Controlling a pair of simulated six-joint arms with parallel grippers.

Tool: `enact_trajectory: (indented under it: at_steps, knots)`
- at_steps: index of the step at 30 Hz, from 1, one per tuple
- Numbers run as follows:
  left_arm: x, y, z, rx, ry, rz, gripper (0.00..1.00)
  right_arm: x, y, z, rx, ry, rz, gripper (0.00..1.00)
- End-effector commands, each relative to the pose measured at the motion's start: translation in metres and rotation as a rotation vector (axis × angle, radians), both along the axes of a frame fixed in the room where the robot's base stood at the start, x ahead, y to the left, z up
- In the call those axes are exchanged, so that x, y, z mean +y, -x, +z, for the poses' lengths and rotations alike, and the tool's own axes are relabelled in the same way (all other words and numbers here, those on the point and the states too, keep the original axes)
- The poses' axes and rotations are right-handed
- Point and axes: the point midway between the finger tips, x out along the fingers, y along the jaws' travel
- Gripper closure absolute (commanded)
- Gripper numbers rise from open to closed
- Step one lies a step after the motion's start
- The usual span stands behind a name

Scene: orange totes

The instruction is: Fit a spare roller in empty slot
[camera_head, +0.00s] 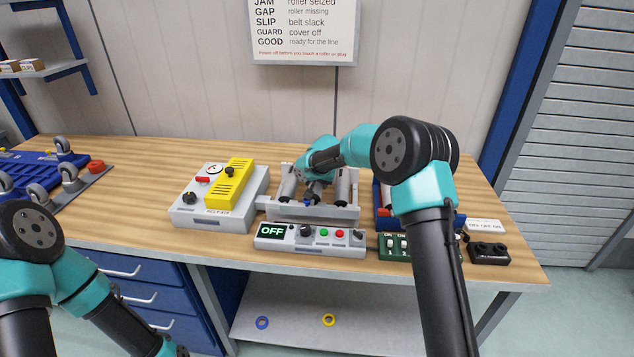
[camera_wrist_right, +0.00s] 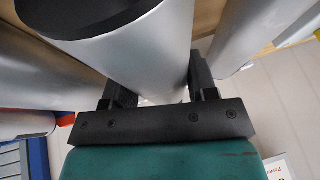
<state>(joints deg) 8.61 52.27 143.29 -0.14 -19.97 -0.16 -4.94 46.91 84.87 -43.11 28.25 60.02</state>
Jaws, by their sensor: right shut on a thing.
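The grey roller frame (camera_head: 300,212) stands on the workbench, with a silver roller at its left (camera_head: 288,184) and one at its right (camera_head: 345,188). My right gripper (camera_head: 315,188) reaches down over the middle of the frame, between those rollers. In the right wrist view my right gripper (camera_wrist_right: 152,105) is shut on a silver roller (camera_wrist_right: 125,50) with a dark end. My arm hides much of the held roller in the head view, so I cannot tell whether it is seated. My left arm shows at the lower left, but its gripper is out of view.
A control box (camera_head: 310,238) reading OFF stands before the frame. A yellow cover (camera_head: 229,185) lies on a grey box to the left. A blue bin (camera_head: 459,222) and a green switch box (camera_head: 394,245) are at the right.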

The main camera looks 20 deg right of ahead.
Motion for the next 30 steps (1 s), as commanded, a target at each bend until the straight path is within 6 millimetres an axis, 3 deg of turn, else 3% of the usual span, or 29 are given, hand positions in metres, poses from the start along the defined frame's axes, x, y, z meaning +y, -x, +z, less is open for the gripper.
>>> enact_trajectory:
  at_steps: [1,8,9,17,30]
  knots:
    - [0.0,0.0,0.0,0.0,0.0,0.0,0.57,0.0012,0.008,-0.0292,0.044,0.006,0.012,0.85]
    - [0.0,0.0,0.0,0.0,0.0,0.0,0.57,0.0012,0.008,-0.0293,0.044,0.006,0.012,0.85]
    - [0.0,0.0,0.0,0.0,0.0,0.0,0.57,0.0012,0.008,-0.0293,0.044,0.006,0.012,0.44]
    - [0.0,0.0,0.0,0.0,0.0,0.0,0.57,0.0012,0.0081,-0.0294,0.045,0.007,0.012,0.19]
    - [0.0,0.0,0.0,0.0,0.0,0.0,0.57,0.001,0.0117,-0.0221,0.045,0.006,0.011,0.17]
